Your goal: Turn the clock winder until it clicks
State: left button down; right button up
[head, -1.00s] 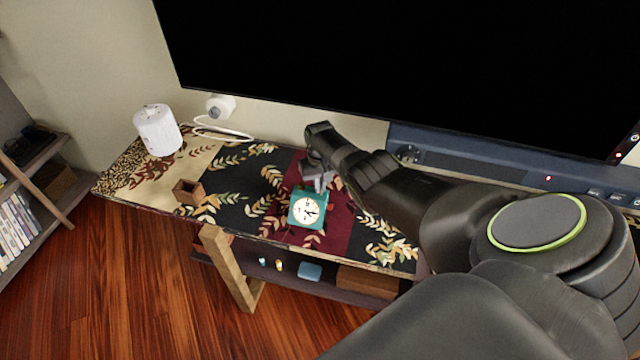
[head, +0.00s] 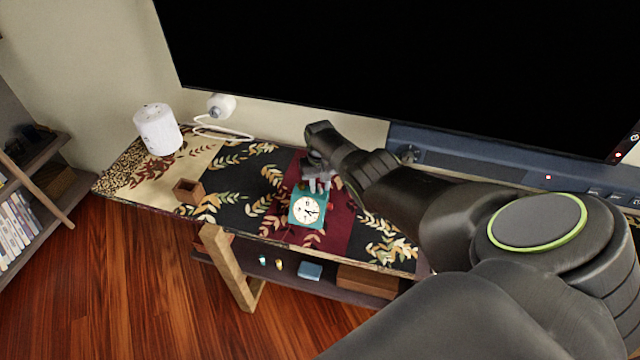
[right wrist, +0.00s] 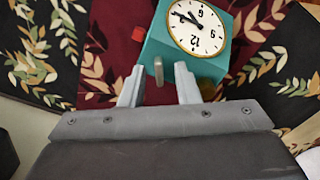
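The teal clock (head: 309,209) with a white face stands on the patterned runner of the shelf. In the right wrist view the clock (right wrist: 226,62) appears upside down, and its grey winder (right wrist: 158,71) sticks out from its back. My right gripper (head: 318,186) is just behind the clock in the head view. In the right wrist view its fingers (right wrist: 158,78) are apart, one on each side of the winder, with visible gaps. I cannot tell how deep the winder sits between them. A red button (right wrist: 138,34) is on the clock's side. My left gripper is out of view.
A large black screen (head: 400,70) rises behind, with a blue-grey soundbar (head: 470,160) below it. A white cylinder (head: 158,130) and a small brown box (head: 188,191) stand to the left. The runner between box and clock is clear.

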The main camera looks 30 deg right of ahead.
jog(key=shift+r, duration=0.1)
jog(key=shift+r+p, duration=0.3)
jog(key=shift+r, duration=0.05)
notch_tip(320, 180, up, 8)
jog(key=p, duration=0.3)
jog(key=shift+f, duration=0.15)
notch_tip(320, 180, up, 9)
send_over(320, 187)
jog(key=shift+f+b, duration=0.1)
jog(key=shift+b, duration=0.2)
